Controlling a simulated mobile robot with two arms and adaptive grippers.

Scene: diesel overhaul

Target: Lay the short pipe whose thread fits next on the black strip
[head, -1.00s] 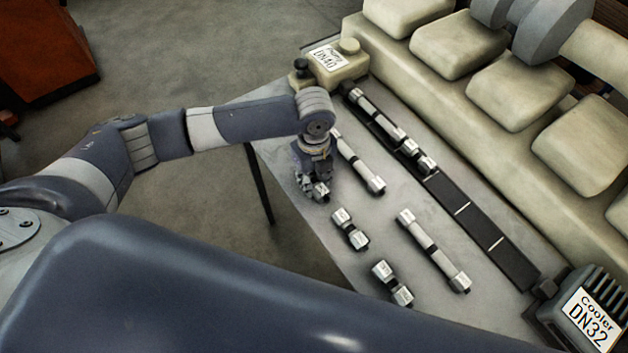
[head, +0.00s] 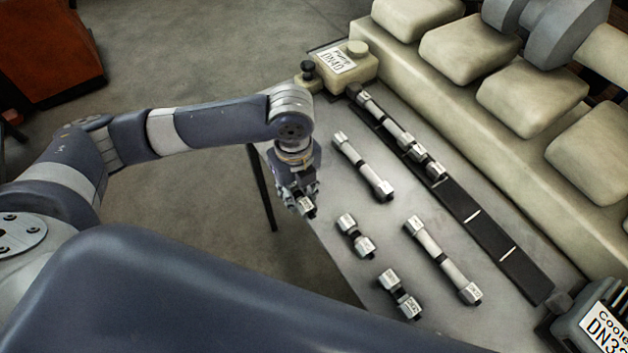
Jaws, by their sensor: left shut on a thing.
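My left gripper (head: 303,204) is shut on a short pipe (head: 307,208) at the table's left edge; the fingers hide most of that pipe. The black strip (head: 490,232) runs diagonally along the table. A long pipe (head: 385,119) and a short pipe (head: 427,162) lie end to end on its upper part; its lower part is bare, with white cross marks. Two loose short pipes lie on the table, an upper one (head: 356,236) and a lower one (head: 400,294). Thread markings are too small to read. My right gripper is not in view.
Two loose long pipes, one upper (head: 363,167) and one lower (head: 443,260), lie left of the strip. The block labelled Pump DN40 (head: 340,68) stands at the strip's upper end, the DN32 cooler (head: 600,320) at its lower end. The cream engine (head: 480,150) borders the right side.

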